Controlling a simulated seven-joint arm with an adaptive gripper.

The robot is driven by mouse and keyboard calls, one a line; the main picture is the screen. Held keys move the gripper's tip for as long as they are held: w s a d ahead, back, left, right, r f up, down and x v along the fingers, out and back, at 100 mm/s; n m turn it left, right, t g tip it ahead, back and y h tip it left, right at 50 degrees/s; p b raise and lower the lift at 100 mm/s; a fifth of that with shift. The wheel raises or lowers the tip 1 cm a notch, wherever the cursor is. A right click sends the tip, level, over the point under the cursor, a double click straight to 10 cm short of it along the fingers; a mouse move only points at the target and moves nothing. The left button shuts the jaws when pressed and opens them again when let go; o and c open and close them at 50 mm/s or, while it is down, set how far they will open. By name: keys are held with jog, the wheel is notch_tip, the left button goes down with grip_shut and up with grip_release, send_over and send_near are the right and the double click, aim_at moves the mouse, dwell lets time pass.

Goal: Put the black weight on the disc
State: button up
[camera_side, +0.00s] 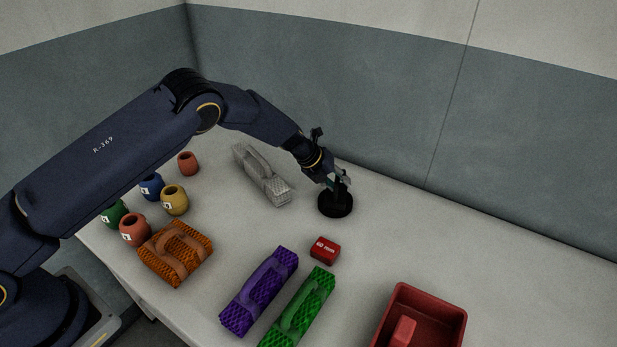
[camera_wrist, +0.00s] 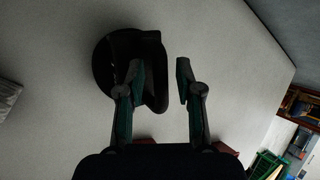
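A black round base (camera_side: 336,207) rests on the table with a dark upright part (camera_side: 338,187) on it. In the wrist view the round black shape (camera_wrist: 104,68) and a blocky dark part (camera_wrist: 157,88) overlap. I cannot tell where the weight ends and the disc begins, as both are black. My gripper (camera_side: 337,180) is low over this piece, pointing down. In the wrist view my gripper (camera_wrist: 160,70) has its fingers apart. The left finger lies across the black shape, and the dark part shows between the fingers with a gap to the right finger. Contact is unclear.
A grey net bundle (camera_side: 262,176) lies left of the black piece. Orange (camera_side: 157,268), purple (camera_side: 251,304) and green (camera_side: 290,325) bundles lie nearer. A red block (camera_side: 325,251) and red tray (camera_side: 453,327) are in front. Several small pots stand left. The table's right is clear.

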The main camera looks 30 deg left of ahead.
jog(key=shift+r, duration=0.3)
jog(key=s+a+r+n+t+y, duration=0.2)
jog(key=s+a+r+n, duration=0.3)
jog(key=r, duration=0.5)
jog(key=s+a+r+n+t+y, duration=0.15)
jog(key=a+r+n, duration=0.4)
jog(key=r, duration=0.55)
jog(key=s+a+r+n+t+y, duration=0.2)
jog(key=s+a+r+n, duration=0.3)
jog(key=r, duration=0.5)
jog(key=s+a+r+n+g+y, duration=0.25)
jog(key=s+a+n, duration=0.25)
jog(key=s+n, duration=0.5)
jog(key=s+d+f+n+g+h, duration=0.1)
jog(key=s+d+f+n+h, duration=0.1)
jog(key=s, duration=0.8)
jog(key=s+d+f+n+g+h, duration=0.1)
jog(key=s+d+f+n+g, duration=0.1)
jog(key=s, duration=0.9)
jog(key=shift+s+d+f+n+h, duration=0.15)
jog(key=shift+d+f+n+h, duration=0.25)
jog(key=shift+d+n, duration=0.2)
